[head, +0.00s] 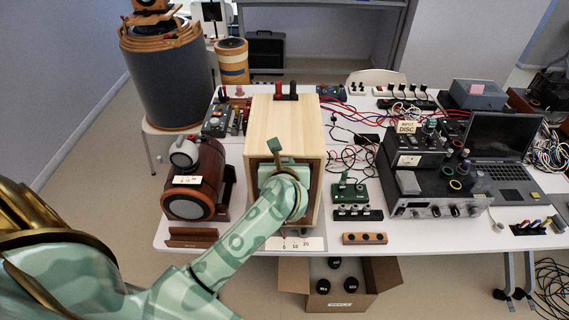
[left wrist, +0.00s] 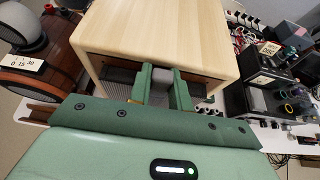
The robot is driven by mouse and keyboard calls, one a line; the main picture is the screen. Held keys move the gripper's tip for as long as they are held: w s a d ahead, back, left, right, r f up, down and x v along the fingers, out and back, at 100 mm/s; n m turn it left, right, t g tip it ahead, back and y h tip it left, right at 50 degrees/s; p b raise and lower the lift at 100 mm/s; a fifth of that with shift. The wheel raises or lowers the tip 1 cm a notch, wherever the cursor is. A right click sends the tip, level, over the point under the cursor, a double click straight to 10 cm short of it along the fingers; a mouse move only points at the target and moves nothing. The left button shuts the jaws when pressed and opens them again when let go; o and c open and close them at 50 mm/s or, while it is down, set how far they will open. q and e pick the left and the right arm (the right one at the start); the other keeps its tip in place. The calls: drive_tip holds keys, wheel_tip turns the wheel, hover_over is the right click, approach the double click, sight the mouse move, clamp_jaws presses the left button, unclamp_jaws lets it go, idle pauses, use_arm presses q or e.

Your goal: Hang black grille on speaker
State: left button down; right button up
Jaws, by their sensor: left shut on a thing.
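The speaker (head: 287,120) is a pale wooden box standing on the white table in the middle of the head view. Its top and front edge fill the upper part of the left wrist view (left wrist: 160,30). My left gripper (head: 279,168) is right at the speaker's front. In the left wrist view its green fingers (left wrist: 164,86) are closed around a small grey piece. Dark, finely ribbed surface, which looks like the black grille (left wrist: 118,74), shows beside the fingers under the front edge. My arm hides most of the grille, and I cannot tell whether it is seated. My right gripper is not in view.
A brown wooden speaker (head: 195,180) stands close on the left. A small green board (head: 349,190) and stacked black equipment (head: 430,175) are on the right. A wooden block (head: 365,238) lies near the front edge. An open cardboard box (head: 342,298) sits on the floor below.

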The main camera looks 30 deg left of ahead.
use_arm(q)
drive_tip(key=c, duration=1.2)
unclamp_jaws()
drive_tip(key=shift+f, duration=0.1)
